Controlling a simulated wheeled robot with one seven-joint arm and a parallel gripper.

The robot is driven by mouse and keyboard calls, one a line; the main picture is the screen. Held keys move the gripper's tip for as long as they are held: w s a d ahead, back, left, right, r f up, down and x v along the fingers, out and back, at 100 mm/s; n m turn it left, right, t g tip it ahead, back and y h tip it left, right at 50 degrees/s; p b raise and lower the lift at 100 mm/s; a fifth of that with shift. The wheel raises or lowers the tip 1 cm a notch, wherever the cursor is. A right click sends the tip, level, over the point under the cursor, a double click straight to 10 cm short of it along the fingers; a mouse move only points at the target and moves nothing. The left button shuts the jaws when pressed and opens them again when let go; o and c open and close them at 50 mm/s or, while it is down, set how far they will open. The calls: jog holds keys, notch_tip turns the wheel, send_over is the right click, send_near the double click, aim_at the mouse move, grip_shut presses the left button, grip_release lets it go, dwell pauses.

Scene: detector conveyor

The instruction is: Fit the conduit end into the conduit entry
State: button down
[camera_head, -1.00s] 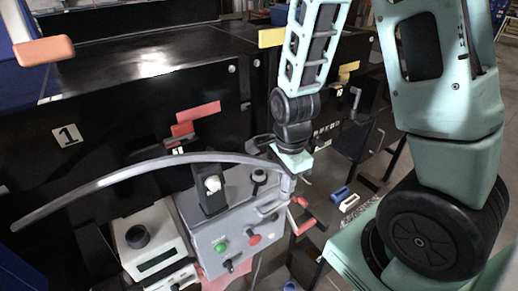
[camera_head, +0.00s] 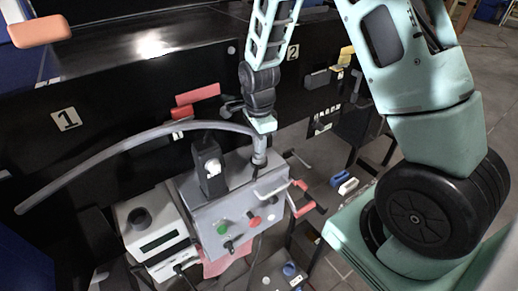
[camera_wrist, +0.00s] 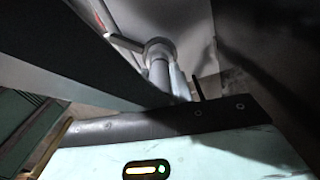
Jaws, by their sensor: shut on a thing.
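The conduit (camera_head: 105,152) is a long grey curved tube. It arches from the lower left to my gripper and bends down at its right end. My gripper (camera_head: 262,127) is shut on the conduit near that end. The downward conduit end (camera_head: 259,150) stands at the back right of a grey control box (camera_head: 205,210). In the wrist view the conduit (camera_wrist: 160,76) runs to a round grey collar (camera_wrist: 159,46), which looks like the conduit entry. I cannot tell whether the end is inside the collar or only lined up with it. The fingertips are mostly hidden.
The box carries a black upright switch block (camera_head: 208,165), a green button (camera_head: 222,228) and a red button (camera_head: 254,221). A red-handled crank (camera_head: 305,208) juts out at its right. A white device (camera_head: 155,235) stands left. Black cabinets (camera_head: 100,95) stand close behind.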

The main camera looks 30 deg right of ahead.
jog(key=shift+f, duration=0.7)
jog(key=shift+r, duration=0.15)
jog(key=c, duration=1.2)
grip_release()
jog(key=shift+f, duration=0.2)
jog(key=shift+c, duration=0.2)
notch_tip(320, 180, up, 12)
jog(key=shift+r+b, duration=0.2)
jog(key=shift+b, duration=0.95)
